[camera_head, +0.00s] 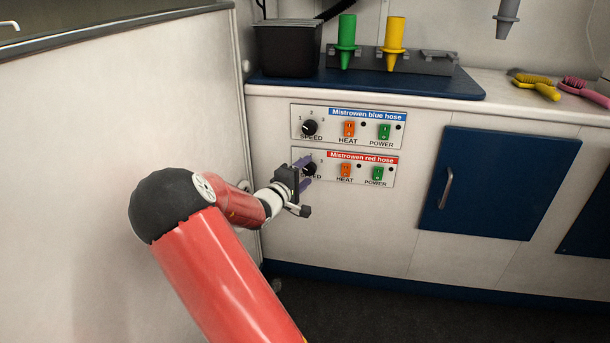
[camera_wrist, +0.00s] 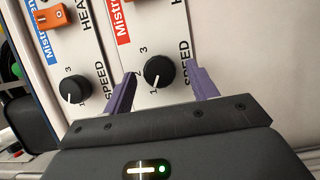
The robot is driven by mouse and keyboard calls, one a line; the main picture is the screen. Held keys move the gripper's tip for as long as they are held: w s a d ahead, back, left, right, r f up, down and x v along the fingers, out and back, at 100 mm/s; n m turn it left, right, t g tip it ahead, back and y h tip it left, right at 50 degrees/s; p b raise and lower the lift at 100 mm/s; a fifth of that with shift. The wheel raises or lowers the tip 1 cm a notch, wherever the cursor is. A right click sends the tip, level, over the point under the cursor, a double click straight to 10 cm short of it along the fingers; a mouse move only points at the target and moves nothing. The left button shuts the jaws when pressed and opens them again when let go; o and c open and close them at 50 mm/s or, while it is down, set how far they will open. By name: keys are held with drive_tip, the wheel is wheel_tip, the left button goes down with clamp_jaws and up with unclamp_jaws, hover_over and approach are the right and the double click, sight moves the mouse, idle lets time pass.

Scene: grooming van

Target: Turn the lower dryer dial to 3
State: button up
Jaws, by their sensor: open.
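The lower dryer dial (camera_head: 311,169) is a black round knob on the red-labelled "Mistrowen red hose" panel (camera_head: 362,157). In the wrist view the lower dial (camera_wrist: 160,72) shows a white pointer mark on the side toward the 1, with 3 printed on the opposite side. My gripper (camera_head: 306,171) is at this panel, its purple fingers open. In the wrist view its fingers (camera_wrist: 160,70) are on either side of the dial, with gaps visible; I cannot tell how deep they reach around it.
The upper dial (camera_head: 309,128) sits just above on the blue-labelled panel. Orange heat switches (camera_head: 345,170) and green power switches (camera_head: 378,173) are to the right. A side wall (camera_head: 120,110) stands close left of my arm. A blue cabinet door (camera_head: 485,180) is further right.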

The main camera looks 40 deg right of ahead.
drive_tip(key=shift+w+d, duration=0.15)
drive_tip(key=shift+d, duration=0.3)
drive_tip(key=shift+c, duration=0.5)
drive_tip(key=c, duration=0.9)
drive_tip(key=shift+o, duration=0.2)
